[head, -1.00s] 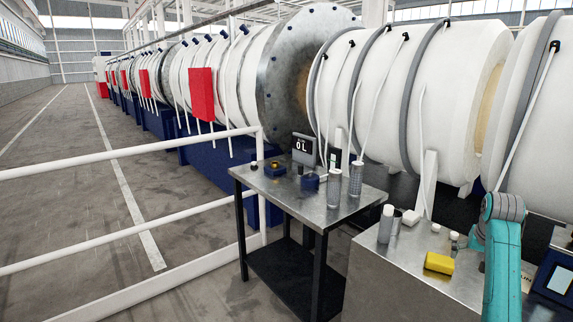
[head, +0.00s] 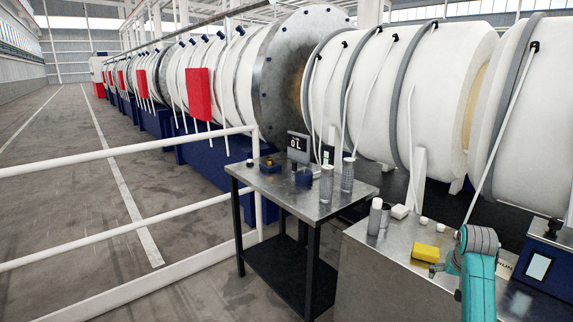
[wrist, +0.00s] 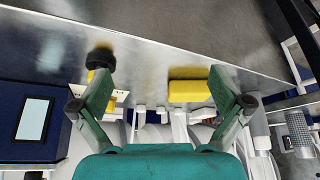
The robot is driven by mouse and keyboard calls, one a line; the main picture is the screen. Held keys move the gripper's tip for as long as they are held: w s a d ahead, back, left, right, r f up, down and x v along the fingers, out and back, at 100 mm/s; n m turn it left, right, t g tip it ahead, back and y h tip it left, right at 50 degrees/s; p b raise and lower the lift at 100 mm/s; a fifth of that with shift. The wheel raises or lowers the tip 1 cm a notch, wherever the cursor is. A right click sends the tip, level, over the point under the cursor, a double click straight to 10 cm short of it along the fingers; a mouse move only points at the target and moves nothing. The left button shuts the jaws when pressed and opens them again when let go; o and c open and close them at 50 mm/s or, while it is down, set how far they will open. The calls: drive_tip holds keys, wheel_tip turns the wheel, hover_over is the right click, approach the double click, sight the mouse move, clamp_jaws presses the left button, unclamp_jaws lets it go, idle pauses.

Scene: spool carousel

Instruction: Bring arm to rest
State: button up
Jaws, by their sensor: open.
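My teal arm (head: 480,270) is at the lower right of the head view, bent low over the right end of the metal bench (head: 395,258). In the wrist view my gripper (wrist: 162,103) is open, with its two teal fingers spread wide and nothing between the pads. A yellow block (head: 426,252) lies on the bench just left of my arm. It also shows in the wrist view (wrist: 190,92), beyond the gap and nearer the right finger.
A dark blue box with a screen (head: 538,266) stands right of my arm. A grey-white bottle (head: 376,218) and small white pieces stand at the bench's back. A second table (head: 285,190) holds a display (head: 298,146) and bottles. White railings (head: 130,217) cross the left; large white spools line the back.

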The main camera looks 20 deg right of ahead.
drive_tip(key=s+a+f+n+t, duration=0.2)
drive_tip(key=s+a+f, duration=0.2)
drive_tip(key=a+f, duration=0.7)
drive_tip(key=s+a+f+n+t, duration=0.15)
drive_tip(key=s+a+f, duration=0.25)
drive_tip(key=a+f, duration=0.75)
drive_tip(key=s+a+f+n+t, duration=0.1)
drive_tip(key=s+a+f+t, duration=0.15)
drive_tip(key=s+a, duration=1.05)
drive_tip(key=s+a+r+n+t+y, duration=0.1)
drive_tip(key=s+a+r, duration=0.4)
drive_tip(key=s+r, duration=0.5)
drive_tip(key=s+a+r+n+t+y, duration=0.2)
drive_tip(key=s+a+r, duration=0.3)
drive_tip(key=s+r, duration=0.5)
drive_tip(key=s+t, duration=0.1)
drive_tip(key=s, duration=0.4)
drive_tip(key=shift+a+r+n+t, duration=0.2)
drive_tip(key=shift+r+n+t, duration=0.05)
drive_tip(key=shift+n+t, duration=0.15)
